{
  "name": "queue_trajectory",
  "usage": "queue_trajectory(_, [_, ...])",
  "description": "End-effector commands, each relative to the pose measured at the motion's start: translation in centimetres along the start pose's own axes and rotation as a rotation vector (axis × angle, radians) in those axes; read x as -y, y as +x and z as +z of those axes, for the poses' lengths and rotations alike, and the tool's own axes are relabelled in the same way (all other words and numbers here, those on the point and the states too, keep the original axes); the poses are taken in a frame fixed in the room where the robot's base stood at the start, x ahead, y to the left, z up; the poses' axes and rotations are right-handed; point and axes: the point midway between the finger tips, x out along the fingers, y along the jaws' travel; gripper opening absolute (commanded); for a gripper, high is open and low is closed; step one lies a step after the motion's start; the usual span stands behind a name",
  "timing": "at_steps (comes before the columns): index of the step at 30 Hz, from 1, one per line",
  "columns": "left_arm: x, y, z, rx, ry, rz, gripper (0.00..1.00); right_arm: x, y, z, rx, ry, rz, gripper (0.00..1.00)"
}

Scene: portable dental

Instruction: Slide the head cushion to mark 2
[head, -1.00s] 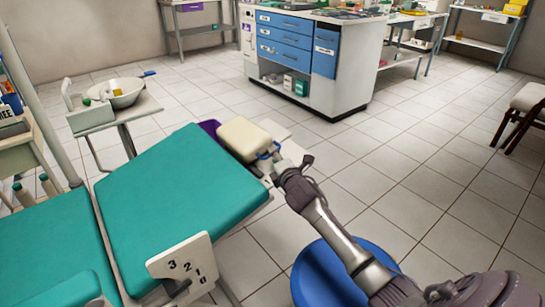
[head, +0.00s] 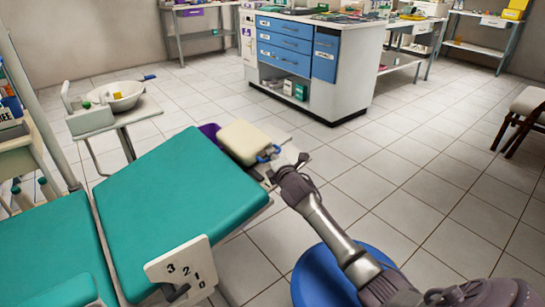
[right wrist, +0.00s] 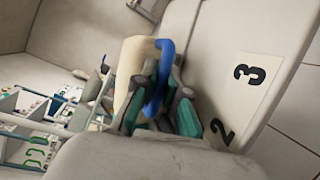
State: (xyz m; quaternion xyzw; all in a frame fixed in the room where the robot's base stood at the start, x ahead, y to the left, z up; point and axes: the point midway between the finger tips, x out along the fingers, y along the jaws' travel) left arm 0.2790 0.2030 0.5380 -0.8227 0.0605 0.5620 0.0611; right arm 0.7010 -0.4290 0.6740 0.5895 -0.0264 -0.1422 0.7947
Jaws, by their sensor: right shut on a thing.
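The cream head cushion (head: 243,143) sits at the upper end of the teal reclined backrest (head: 175,192). A blue handle (head: 269,153) sticks out of its right side. My right gripper (head: 277,167) is shut on this handle. In the right wrist view the cushion (right wrist: 132,72) stands behind the handle (right wrist: 162,75), with the gripper's teal pads (right wrist: 165,119) on both sides of it. A pale strip (right wrist: 243,97) there bears the numbers 3 and 2, to the right of the gripper. Where the cushion lies against these marks cannot be told. My left gripper is not in view.
A white plate (head: 180,265) numbered 3, 2, 1, 0 stands at the backrest's side. A blue round seat (head: 327,275) lies below my right arm. A side tray with a basin (head: 119,96) stands left.

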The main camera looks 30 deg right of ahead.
Motion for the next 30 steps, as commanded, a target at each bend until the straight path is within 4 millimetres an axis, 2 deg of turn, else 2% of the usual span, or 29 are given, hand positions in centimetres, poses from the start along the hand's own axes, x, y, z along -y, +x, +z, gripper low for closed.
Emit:
queue_trajectory(6, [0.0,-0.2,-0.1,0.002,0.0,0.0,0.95,-0.1,0.1,0.3,0.001,-0.002,-0.001,0.0])
queue_trajectory(11, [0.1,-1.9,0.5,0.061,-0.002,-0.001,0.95,-0.5,0.8,3.1,0.004,-0.006,-0.003,0.0])
queue_trajectory(15, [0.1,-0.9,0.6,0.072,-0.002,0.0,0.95,-0.3,1.4,4.8,0.004,-0.004,-0.002,0.0])
queue_trajectory(24, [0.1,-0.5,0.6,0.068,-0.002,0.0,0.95,0.0,1.5,4.9,0.002,0.0,0.0,0.0])
queue_trajectory(25, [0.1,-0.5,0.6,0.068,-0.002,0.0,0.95,0.0,1.5,4.9,0.002,0.0,-0.001,0.12])
queue_trajectory(30, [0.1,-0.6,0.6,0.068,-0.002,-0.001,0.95,0.0,1.5,4.8,0.001,0.0,-0.001,0.37])
